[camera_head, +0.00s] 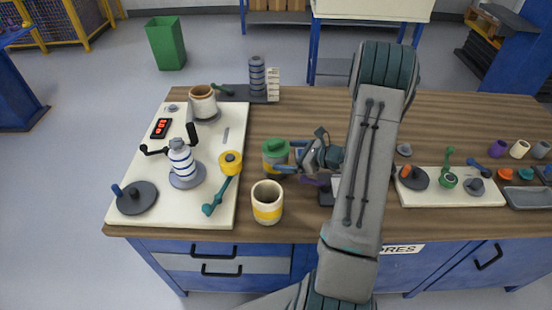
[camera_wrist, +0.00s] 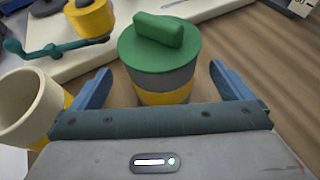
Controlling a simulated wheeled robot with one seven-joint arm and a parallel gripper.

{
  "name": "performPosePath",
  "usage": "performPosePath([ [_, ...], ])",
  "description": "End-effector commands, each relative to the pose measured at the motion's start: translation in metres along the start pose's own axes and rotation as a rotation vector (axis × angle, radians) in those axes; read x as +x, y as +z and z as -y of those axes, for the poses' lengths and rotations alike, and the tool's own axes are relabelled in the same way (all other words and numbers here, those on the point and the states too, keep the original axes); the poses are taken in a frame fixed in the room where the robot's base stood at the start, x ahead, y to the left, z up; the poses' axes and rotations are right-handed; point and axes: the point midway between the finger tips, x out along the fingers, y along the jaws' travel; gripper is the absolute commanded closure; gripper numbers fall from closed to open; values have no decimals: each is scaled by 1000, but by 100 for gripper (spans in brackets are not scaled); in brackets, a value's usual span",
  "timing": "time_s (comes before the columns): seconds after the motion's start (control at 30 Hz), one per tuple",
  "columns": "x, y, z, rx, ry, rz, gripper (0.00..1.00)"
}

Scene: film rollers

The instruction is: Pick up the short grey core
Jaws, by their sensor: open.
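I cannot tell for sure which piece is the short grey core. Small grey pieces show on the right of the bench in the head view: one (camera_head: 404,150) behind the right white board and one (camera_head: 476,187) on that board. My gripper (camera_head: 281,157) is open, its blue fingers on either side of a grey pot (camera_wrist: 165,76) with a yellow band and a green lid (camera_head: 275,146). In the wrist view the pot stands upright between the spread fingers, with gaps visible at both sides. No grip on it shows.
A cream cup with a yellow band (camera_head: 267,205) stands close by the gripper. My arm hides part of the bench's middle.

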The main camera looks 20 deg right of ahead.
Motion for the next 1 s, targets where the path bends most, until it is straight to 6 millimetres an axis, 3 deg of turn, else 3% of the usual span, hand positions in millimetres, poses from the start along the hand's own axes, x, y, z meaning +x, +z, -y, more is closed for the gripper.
performPosePath([
  [0.2, 30, 3, 0, 0, 4, 2, 1],
  [0.5, 37, 1, 1, -1, 1, 1, 1],
  [0.53, 37, 1, 1, -1, 1, 1, 4],
  [0.7, 37, 1, 0, -1, 1, 1, 51],
  [1.0, 36, 2, 1, -2, 1, 2, 53],
])
